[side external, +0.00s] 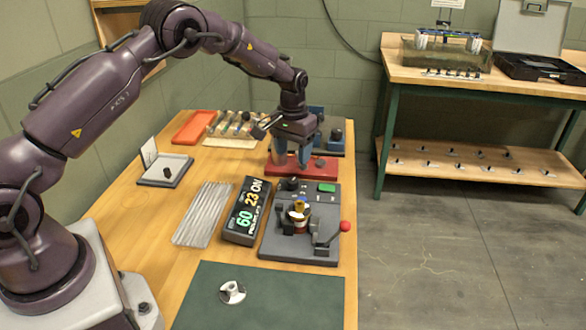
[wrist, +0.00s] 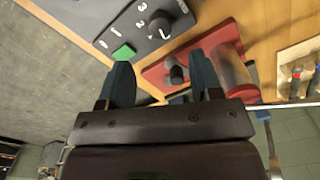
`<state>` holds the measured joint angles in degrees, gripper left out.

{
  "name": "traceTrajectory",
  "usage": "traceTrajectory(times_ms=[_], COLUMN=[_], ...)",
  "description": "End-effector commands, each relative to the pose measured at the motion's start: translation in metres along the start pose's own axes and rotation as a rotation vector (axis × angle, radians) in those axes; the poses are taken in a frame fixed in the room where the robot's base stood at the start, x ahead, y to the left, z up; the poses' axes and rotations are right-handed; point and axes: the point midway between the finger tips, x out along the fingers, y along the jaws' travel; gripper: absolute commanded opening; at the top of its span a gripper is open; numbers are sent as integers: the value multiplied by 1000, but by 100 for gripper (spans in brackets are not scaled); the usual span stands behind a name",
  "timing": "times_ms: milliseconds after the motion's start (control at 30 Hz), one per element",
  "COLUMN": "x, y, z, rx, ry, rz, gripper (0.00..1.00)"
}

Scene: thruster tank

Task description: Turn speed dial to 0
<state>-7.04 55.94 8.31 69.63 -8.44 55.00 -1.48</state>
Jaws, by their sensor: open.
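The likely speed dial is a black knob (side external: 291,184) at the back left of a grey control panel (side external: 325,208). In the wrist view the black knob (wrist: 160,25) has white numerals beside it, 1 to 3 legible; its pointer's setting is unclear. My gripper (side external: 292,160) points down over a red block (side external: 318,168), behind the dial and apart from it. In the wrist view my gripper's (wrist: 160,62) blue fingers are spread with nothing held between them. A dark knob on the red block (wrist: 215,45) shows beyond the gap.
A display box (side external: 245,212) left of the panel reads 60, 23 and ON. The panel also carries a green button (side external: 327,188), a clamp-like fixture and a red-ball lever (side external: 345,226). Clear rods (side external: 202,214) and a green mat (side external: 285,295) lie nearby.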

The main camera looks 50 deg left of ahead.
Motion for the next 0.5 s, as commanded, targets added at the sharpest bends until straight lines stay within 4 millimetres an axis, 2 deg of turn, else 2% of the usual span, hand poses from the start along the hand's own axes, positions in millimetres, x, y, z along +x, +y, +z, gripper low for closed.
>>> traceTrajectory(times_ms=[33,200,333,500], x=[-12,-36,-46,-48], y=[0,0,0,0], z=[-1,-1,0,0], rx=[0,-1,-1,-1], ry=[4,2,1,0], rz=[0,0,0,0], gripper=[59,59,59,59])
